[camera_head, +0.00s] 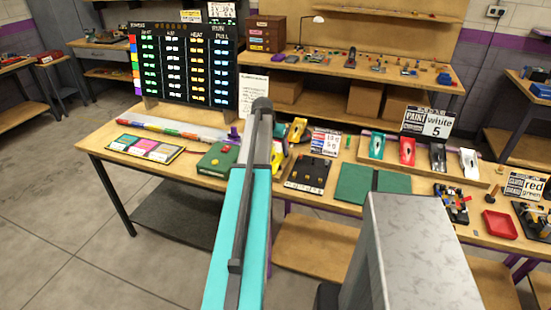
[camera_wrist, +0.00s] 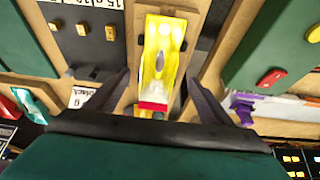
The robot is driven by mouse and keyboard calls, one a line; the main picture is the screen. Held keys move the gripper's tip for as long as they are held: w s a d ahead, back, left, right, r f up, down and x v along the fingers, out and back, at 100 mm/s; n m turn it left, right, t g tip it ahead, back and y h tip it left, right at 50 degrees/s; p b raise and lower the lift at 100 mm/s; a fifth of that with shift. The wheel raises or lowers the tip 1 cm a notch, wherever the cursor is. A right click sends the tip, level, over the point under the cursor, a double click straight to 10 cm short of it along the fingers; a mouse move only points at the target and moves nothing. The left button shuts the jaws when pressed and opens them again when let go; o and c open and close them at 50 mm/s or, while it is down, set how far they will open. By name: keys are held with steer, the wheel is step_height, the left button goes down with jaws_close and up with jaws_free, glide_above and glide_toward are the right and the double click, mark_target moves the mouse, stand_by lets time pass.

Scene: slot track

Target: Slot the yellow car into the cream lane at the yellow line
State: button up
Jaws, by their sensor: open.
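A yellow car (camera_wrist: 163,50) with a white end and a red band lies between my gripper's fingers in the wrist view. My gripper (camera_wrist: 158,78) is open, with one finger on each side of the car and visible gaps beside it. In the head view a yellow body (camera_head: 278,160) shows partly behind my arm, between the green box and the peg board. A second yellow shape (camera_head: 298,129) stands just behind it. A pale strip with coloured bands (camera_head: 185,129) lies at the table's back left; I cannot tell whether it holds the cream lane.
A green box (camera_head: 217,159) stands left of my arm, and a dark peg board (camera_head: 309,173) right of it. A card with coloured panels (camera_head: 146,148) lies at the left. Several cars stand on a wooden rack (camera_head: 491,182) at the right. A tall lit board (camera_head: 186,67) stands behind.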

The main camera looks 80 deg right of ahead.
mark_target(275, 153)
steer(key=shift+d+f, duration=0.15)
steer(key=shift+f, duration=0.05)
stand_by(0.3)
steer(key=shift+s+p+x, duration=0.2)
steer(key=shift+p+x, duration=0.75)
steer(key=shift+x, duration=0.25)
steer(key=shift+p+x, duration=0.3)
steer(key=shift+x, duration=0.95)
steer(key=shift+d, duration=0.1)
steer(key=shift+c, duration=0.3)
steer(key=c, duration=1.2)
steer(key=shift+r, duration=0.15)
